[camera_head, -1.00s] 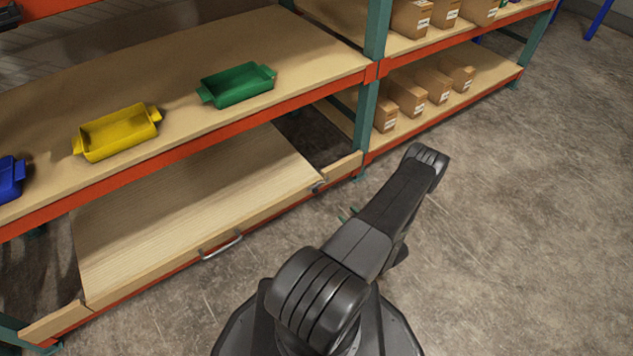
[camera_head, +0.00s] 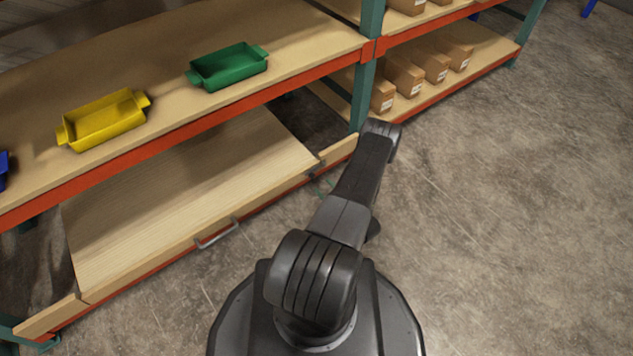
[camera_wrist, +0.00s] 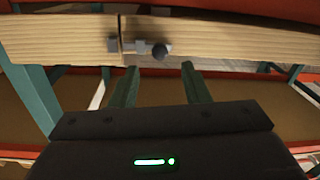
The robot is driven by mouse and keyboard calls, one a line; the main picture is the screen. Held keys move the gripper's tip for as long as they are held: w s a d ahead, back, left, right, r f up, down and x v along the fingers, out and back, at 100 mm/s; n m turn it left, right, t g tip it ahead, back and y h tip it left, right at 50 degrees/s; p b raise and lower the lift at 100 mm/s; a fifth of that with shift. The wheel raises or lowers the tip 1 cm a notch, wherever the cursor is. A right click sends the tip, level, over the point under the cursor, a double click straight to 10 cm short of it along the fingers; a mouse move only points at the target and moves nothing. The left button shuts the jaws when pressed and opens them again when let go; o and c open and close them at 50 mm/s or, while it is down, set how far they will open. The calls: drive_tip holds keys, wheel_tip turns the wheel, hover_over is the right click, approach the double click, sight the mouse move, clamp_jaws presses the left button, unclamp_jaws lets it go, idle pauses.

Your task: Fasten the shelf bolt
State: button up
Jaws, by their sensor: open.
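The shelf bolt (camera_wrist: 141,47) is a small grey metal slide bolt with a dark round knob, on the wooden front edge beside a narrow vertical gap. A small grey bracket sits across that gap; whether the rod reaches into it I cannot tell. In the head view the bolt (camera_head: 316,168) is small, at the right end of the pull-out shelf (camera_head: 165,215). My gripper (camera_wrist: 159,76) is open and empty. Its two green fingers point at the bolt, one on each side of the knob in the picture, apparently short of it. In the head view my arm mostly hides the gripper.
The pull-out shelf has a metal handle (camera_head: 216,234) on its front. Above it, a fixed shelf carries a green bin (camera_head: 229,68) and a yellow bin (camera_head: 104,121). A teal post (camera_head: 364,95) stands near my arm. Cardboard boxes (camera_head: 436,68) sit at right. The floor right is clear.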

sight(313, 177)
drive_tip(key=shift+b+x, duration=0.6)
drive_tip(key=shift+x, duration=2.15)
clamp_jaws()
